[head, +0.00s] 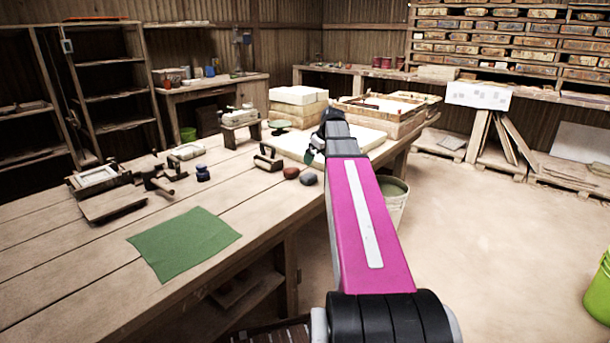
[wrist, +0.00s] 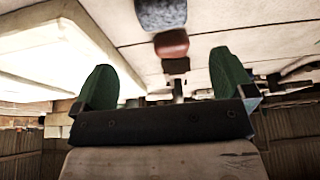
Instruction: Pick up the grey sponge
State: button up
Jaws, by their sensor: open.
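The grey sponge (head: 308,179) lies on the wooden table near its right edge, just right of a red-brown lump (head: 291,173). In the wrist view the grey sponge (wrist: 160,14) is at the top edge, partly cut off, with the red-brown lump (wrist: 171,43) below it. My gripper (wrist: 162,62) is open, its two green fingers spread with nothing between them touching either one. In the head view my gripper (head: 311,155) is partly hidden by my arm and hangs above the table, beyond the sponge and apart from it.
A pale slab (head: 362,135) lies close by at the table's right side, with stacked blocks (head: 298,107) behind. A hand tool (head: 267,158) stands left of the lump. A green cloth (head: 185,242) lies nearer. A bucket (head: 394,205) stands beside the table.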

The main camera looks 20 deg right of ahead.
send_over(308, 175)
jog(key=d, duration=0.2)
jog(key=f, duration=0.4)
jog(key=shift+s+a+f, duration=0.2)
jog(key=shift+s+f, duration=0.15)
jog(key=shift+s, duration=0.05)
jog(key=shift+s+x, duration=0.15)
jog(key=shift+x, duration=0.8)
jog(key=shift+s+x, duration=0.2)
jog(key=shift+x, duration=0.75)
jog(key=shift+s+x, duration=0.15)
jog(key=shift+x, duration=0.8)
jog(key=shift+f, duration=0.1)
jog(key=c, duration=1)
jog(key=shift+r, duration=0.6)
jog(key=r, duration=0.3)
jog(key=shift+s+a+r, duration=0.15)
jog(key=shift+s+a, duration=0.05)
jog(key=s+a+r, duration=0.4)
jog(key=s+a, duration=0.1)
jog(key=s+a+r, duration=0.2)
jog(key=a, duration=0.1)
jog(key=shift+s+a+r, duration=0.1)
jog(key=shift+s+r, duration=0.15)
jog(key=shift+s, duration=0.05)
